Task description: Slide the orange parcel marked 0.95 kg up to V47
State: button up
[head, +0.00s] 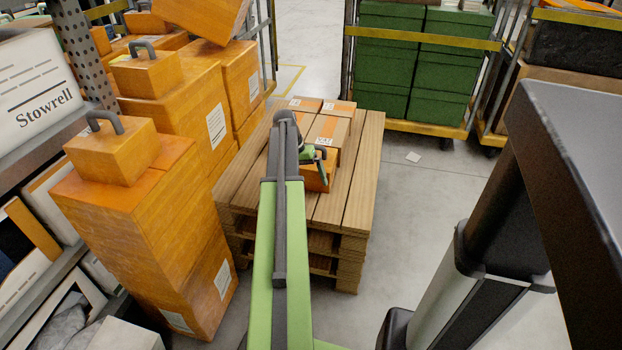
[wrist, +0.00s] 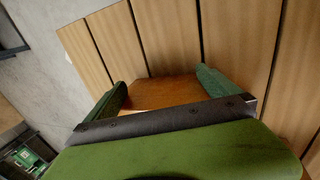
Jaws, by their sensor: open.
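An orange parcel (head: 316,180) lies on the wooden pallet stack (head: 353,190), partly hidden behind my arm; no weight mark on it can be read. Behind it stands a cardboard-brown box with orange tape (head: 328,131), whose small white label seems to read V47. My gripper (head: 318,156) is over the orange parcel at its far side. In the wrist view, my gripper (wrist: 162,78) is open, with one green finger on each side of the orange-brown parcel top (wrist: 165,93). I cannot tell whether the fingers touch it.
Tall stacks of orange boxes, some with handles (head: 130,215), stand close left of the pallet. A rack cart with green crates (head: 415,65) stands behind. More small taped boxes (head: 304,104) sit at the pallet's back.

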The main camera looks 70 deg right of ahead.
jog(key=shift+d, duration=0.25)
jog(key=shift+a, duration=0.1)
jog(key=shift+s+a, duration=0.1)
jog(key=shift+a, duration=1.35)
notch_tip(320, 180, up, 13)
jog(key=p, duration=1.3)
jog(key=shift+s, duration=0.1)
